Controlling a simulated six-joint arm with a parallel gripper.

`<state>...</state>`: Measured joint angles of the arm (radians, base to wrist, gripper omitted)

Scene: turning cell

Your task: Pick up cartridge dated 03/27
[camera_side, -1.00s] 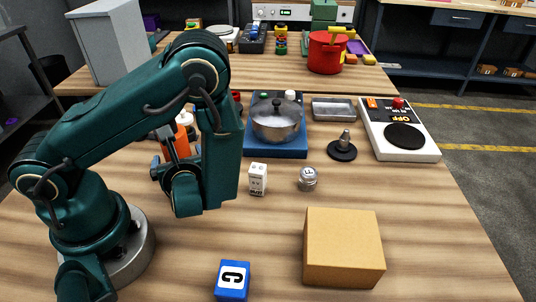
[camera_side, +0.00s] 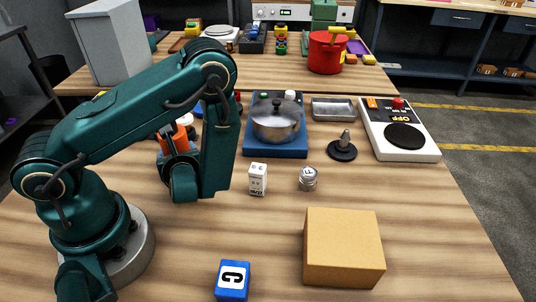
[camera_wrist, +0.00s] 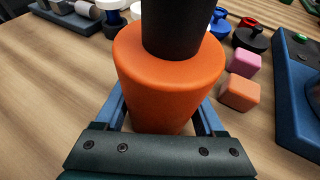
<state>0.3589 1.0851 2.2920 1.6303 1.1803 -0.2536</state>
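In the wrist view a large orange cylinder with a black top (camera_wrist: 170,75) stands between the two blue fingers of my gripper (camera_wrist: 162,112). The fingertips are hidden behind it, so I cannot tell whether they press on it. In the side view the orange cylinder (camera_side: 176,139) shows partly behind my arm, and the fingers are mostly hidden there. A small white box with dark print (camera_side: 258,179) stands on the table right of my arm. No date is readable on anything, so I cannot tell which thing is the cartridge dated 03/27.
A pot on a blue base (camera_side: 277,120), a dark round stand with a peg (camera_side: 342,150) and a metal weight (camera_side: 308,178) are to the right. A cardboard box (camera_side: 343,247) and a blue C block (camera_side: 232,281) are in front. Pink (camera_wrist: 245,62) and orange cubes (camera_wrist: 239,93) lie near the cylinder.

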